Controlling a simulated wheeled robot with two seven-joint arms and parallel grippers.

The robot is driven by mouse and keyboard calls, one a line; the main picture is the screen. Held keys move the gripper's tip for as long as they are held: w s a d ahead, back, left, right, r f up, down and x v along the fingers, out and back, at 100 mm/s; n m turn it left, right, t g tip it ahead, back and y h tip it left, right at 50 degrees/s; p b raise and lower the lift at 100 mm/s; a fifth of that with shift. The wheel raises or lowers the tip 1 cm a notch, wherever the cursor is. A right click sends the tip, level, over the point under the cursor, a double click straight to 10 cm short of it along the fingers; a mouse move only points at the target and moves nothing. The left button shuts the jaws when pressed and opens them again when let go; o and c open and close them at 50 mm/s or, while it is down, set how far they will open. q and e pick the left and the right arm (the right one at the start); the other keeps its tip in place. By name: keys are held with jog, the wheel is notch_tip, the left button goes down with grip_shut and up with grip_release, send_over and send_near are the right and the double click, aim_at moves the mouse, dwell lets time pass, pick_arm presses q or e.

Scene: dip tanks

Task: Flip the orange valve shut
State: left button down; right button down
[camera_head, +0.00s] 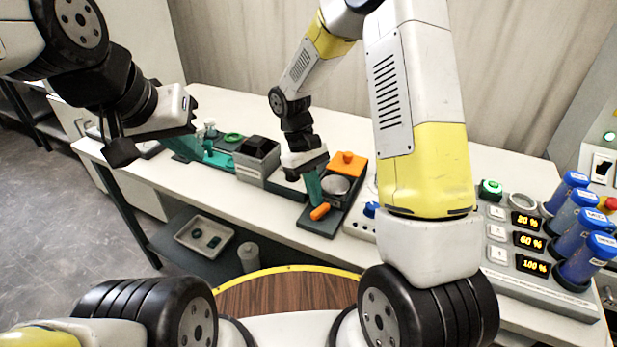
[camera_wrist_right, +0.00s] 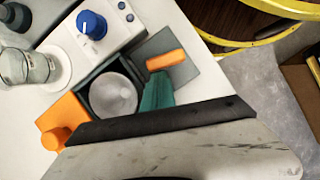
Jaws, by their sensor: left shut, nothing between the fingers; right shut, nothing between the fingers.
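The orange valve handle (camera_head: 320,211) lies at the front of a dark base plate on the table, and it also shows in the right wrist view (camera_wrist_right: 165,60). My right gripper (camera_head: 315,192) is shut and empty, pointing down just behind the handle. In the right wrist view its teal fingers (camera_wrist_right: 157,92) are close beside the handle; I cannot tell whether they touch it. A round grey bowl-like part (camera_wrist_right: 113,95) sits in the dark housing beside the fingers. My left gripper (camera_head: 185,142) is shut and empty over the table's left part.
An orange block with a knob (camera_head: 347,162) stands behind the bowl. A grey box (camera_head: 257,160) is to the left. A white unit with a blue knob (camera_wrist_right: 92,25) is close by. Blue-capped cylinders (camera_head: 580,235) and a percent-display panel (camera_head: 530,243) stand at the right.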

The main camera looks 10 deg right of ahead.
jog(key=shift+d+m+y, duration=0.25)
jog(key=shift+m+y, duration=0.05)
jog(key=shift+m, duration=0.4)
dwell(0.3)
jog(key=shift+s+a, duration=0.45)
jog(key=shift+a, duration=0.2)
